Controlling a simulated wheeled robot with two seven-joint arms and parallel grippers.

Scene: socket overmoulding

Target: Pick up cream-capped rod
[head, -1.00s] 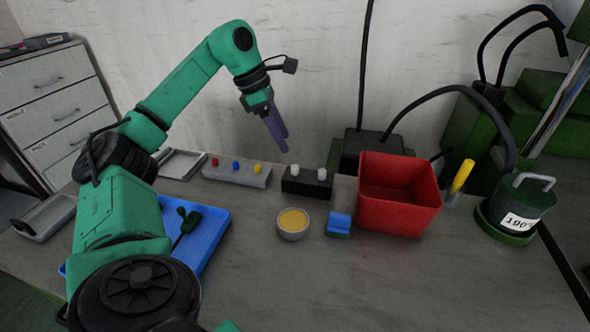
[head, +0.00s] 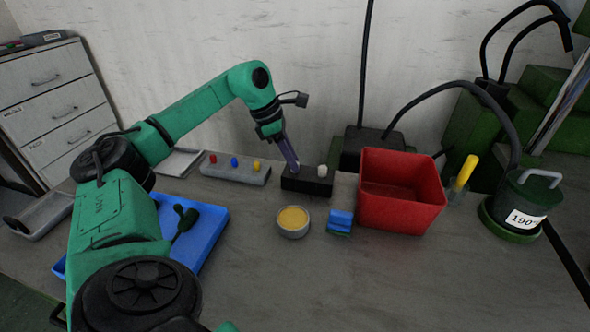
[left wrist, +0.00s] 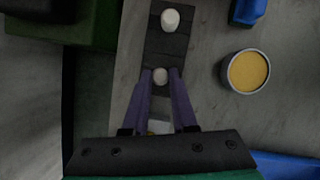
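A black block (head: 305,184) holds two upright rods with cream caps. The right cap (head: 322,171) is clear in the head view and also shows at the top of the left wrist view (left wrist: 170,19). The left cap (left wrist: 160,77) lies between the fingertips of my left gripper in the left wrist view; in the head view the fingers hide most of it. My left gripper (head: 294,167) points down over the block's left part, its purple fingers apart on either side of that cap. Whether they touch it is unclear. My right gripper is out of view.
A grey holder (head: 228,175) with red, blue and yellow caps stands left of the block. A red bin (head: 398,208) stands to the right. A yellow-filled bowl (head: 293,222) and a blue-green sponge (head: 339,223) lie in front.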

